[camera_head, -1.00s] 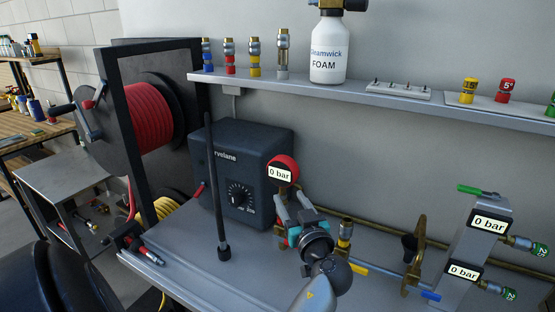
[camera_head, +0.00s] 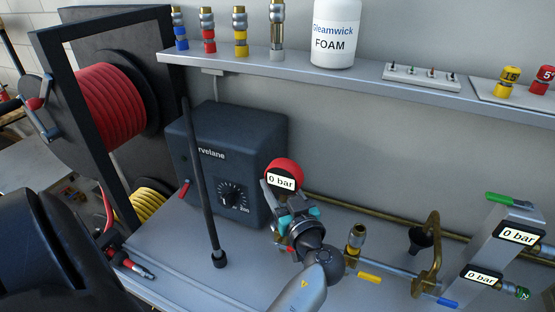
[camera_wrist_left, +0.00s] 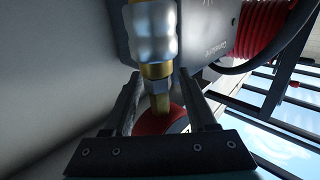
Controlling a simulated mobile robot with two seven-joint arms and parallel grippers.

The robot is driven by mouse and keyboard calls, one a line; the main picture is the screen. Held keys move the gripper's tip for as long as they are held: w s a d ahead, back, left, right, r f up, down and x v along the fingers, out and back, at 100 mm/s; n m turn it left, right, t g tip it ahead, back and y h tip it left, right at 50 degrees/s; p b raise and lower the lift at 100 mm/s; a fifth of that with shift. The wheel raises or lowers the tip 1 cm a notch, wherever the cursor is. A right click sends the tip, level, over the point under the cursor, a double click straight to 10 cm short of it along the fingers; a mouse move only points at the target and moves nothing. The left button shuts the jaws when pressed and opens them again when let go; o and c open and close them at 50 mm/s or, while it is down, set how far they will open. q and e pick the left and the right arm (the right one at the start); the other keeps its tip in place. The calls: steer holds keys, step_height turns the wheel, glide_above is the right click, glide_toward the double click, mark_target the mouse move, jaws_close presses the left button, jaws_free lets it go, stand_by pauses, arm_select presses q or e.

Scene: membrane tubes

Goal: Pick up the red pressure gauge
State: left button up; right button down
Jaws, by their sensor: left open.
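The red pressure gauge (camera_head: 283,166) has a round red body and a white "0 bar" label. It stands upright in front of the dark control box in the head view. My left gripper (camera_head: 287,200) is open just below the label, its fingers partly covering the gauge's lower part. In the left wrist view, the two fingers (camera_wrist_left: 162,92) lie on either side of the gauge's brass stem (camera_wrist_left: 160,100). The red body (camera_wrist_left: 160,123) shows behind the jaws, partly hidden. Whether the fingers touch the gauge cannot be told. My right gripper is not in view.
A brass fitting (camera_head: 355,240) with a yellow lever is close on the right. A shelf (camera_head: 340,73) with fittings and a foam bottle (camera_head: 336,35) runs above.

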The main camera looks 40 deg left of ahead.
arm_select(q)
steer(key=shift+w+a, duration=0.15)
steer(key=shift+a, duration=0.05)
steer(key=shift+d, duration=0.15)
steer(key=c, duration=0.9)
jaws_close()
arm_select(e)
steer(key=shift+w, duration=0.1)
arm_select(q)
steer(key=shift+r, duration=0.1)
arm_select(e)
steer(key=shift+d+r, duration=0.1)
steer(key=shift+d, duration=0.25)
